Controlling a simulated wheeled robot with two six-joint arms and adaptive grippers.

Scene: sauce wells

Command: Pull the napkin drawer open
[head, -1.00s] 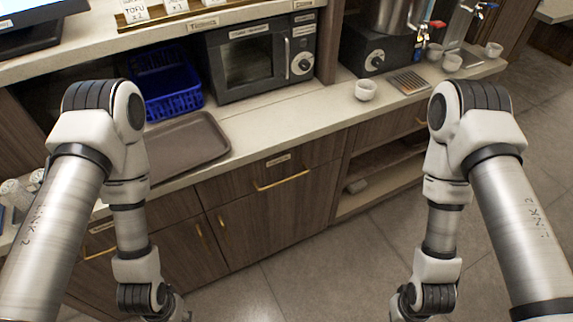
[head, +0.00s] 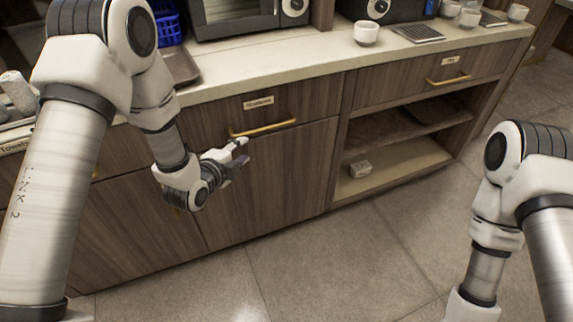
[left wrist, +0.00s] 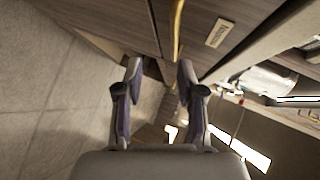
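The napkin drawer (head: 308,103) is a dark wood front under the counter, with a small label (head: 259,102) and a gold bar handle (head: 262,128). It looks shut, flush with the cabinet. My left gripper (head: 241,151) is just below and in front of the handle's left part. In the left wrist view its two fingers (left wrist: 160,66) are apart with nothing between them. The handle (left wrist: 177,28) lies beyond the fingertips, nearer the right finger. My right arm shows at the right edge of the head view, but its gripper is out of view.
The counter (head: 300,52) above holds a white cup (head: 366,33), a microwave and a brown tray (head: 181,68). Another drawer (head: 490,68) and open shelves (head: 395,170) are to the right. A cabinet door (head: 275,185) is below the drawer. The tiled floor in front is clear.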

